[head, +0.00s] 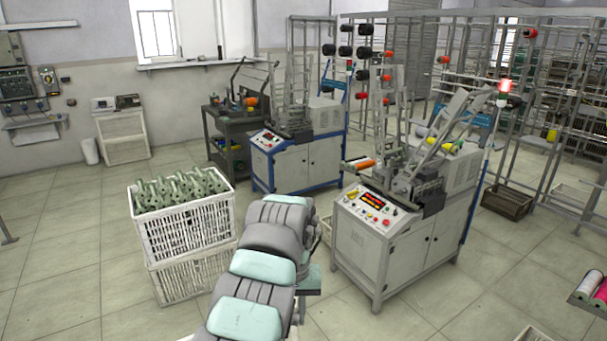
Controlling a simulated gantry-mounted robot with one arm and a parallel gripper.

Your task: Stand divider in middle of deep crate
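A white slatted crate (188,234) stands left of centre, on top of another white crate (192,277). The upper crate is full of pale green parts (180,188) that rise to its rim. I cannot tell whether either is the deep crate. I cannot make out a divider in this view. My grey and mint arm reaches up from the bottom middle, just right of the crates, and covers part of the lower crate's right side. My gripper does not show.
A grey winding machine (388,240) with a lit panel stands right of my arm, and a blue-trimmed one (298,163) behind it. A brown crate (507,202) sits by the racks at right. A tray with coloured spools (593,284) is at the right edge. Floor at left is clear.

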